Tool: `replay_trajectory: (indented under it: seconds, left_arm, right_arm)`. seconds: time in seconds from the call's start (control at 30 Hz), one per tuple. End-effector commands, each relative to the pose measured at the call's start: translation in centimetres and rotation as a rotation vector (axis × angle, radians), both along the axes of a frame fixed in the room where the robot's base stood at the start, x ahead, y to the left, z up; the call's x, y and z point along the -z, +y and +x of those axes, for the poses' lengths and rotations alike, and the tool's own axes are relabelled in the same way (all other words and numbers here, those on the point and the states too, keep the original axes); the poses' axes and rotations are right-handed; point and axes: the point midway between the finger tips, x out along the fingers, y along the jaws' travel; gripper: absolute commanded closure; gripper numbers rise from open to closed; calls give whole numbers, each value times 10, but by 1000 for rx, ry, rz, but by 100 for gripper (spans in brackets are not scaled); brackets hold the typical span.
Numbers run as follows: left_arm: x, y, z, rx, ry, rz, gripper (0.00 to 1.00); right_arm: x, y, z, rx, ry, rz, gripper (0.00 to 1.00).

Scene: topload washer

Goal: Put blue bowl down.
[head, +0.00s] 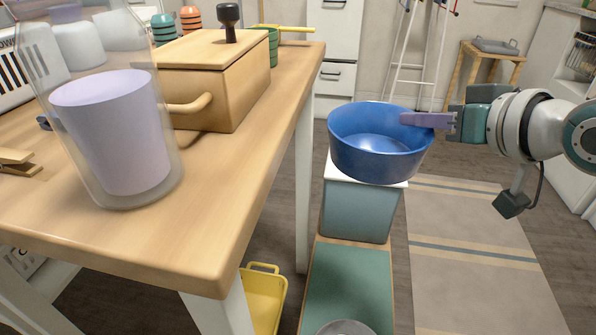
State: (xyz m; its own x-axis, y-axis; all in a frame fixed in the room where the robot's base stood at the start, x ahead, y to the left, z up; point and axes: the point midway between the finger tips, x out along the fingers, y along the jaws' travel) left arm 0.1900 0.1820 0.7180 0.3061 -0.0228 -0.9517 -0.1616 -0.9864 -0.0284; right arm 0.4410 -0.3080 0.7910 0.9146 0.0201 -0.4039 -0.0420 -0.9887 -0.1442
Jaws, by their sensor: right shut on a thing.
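The blue bowl (365,160) is in the middle right of the head view, upright and apparently level. My right gripper (428,120) reaches in from the right and is shut on the bowl's right rim. The bowl appears right above a small box with a white top (398,184) and grey-blue sides; I cannot tell whether it touches that top. The bowl looks empty inside. My left gripper is not in view.
A wooden table (225,190) fills the left, holding a glass jar (178,172) with a lilac cup and a wooden box (215,85). A yellow bin (265,300) is below. A green-topped bench (345,285) and striped rug (465,260) lie in front. A ladder (405,50) stands behind.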

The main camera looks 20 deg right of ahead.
Motion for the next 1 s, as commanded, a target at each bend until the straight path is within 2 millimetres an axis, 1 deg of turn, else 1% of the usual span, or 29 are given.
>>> replay_trajectory:
  seconds: [0.03,0.1,0.2,0.3,0.43,0.57,0.67,0.77,0.8,1.0]
  left_arm:
    - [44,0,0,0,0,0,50]
    - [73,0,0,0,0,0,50]
    - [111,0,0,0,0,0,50]
    - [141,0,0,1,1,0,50]
    - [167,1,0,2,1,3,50]
    - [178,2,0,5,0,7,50]
    - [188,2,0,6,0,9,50]
    - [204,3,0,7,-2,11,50]
    - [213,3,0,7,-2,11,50]
    - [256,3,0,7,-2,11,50]
  right_arm:
    - [42,-4,4,14,-2,-3,100]
    - [71,-9,8,31,-2,-3,100]
    - [107,-15,13,53,0,-1,100]
    - [136,-20,17,67,1,-1,100]
    - [160,-24,20,76,2,-1,100]
    - [172,-25,22,80,3,2,100]
    - [185,-26,22,82,7,3,100]
    - [211,-26,22,82,8,4,100]
    - [224,-26,22,82,8,3,100]
    - [285,-25,22,82,7,4,100]
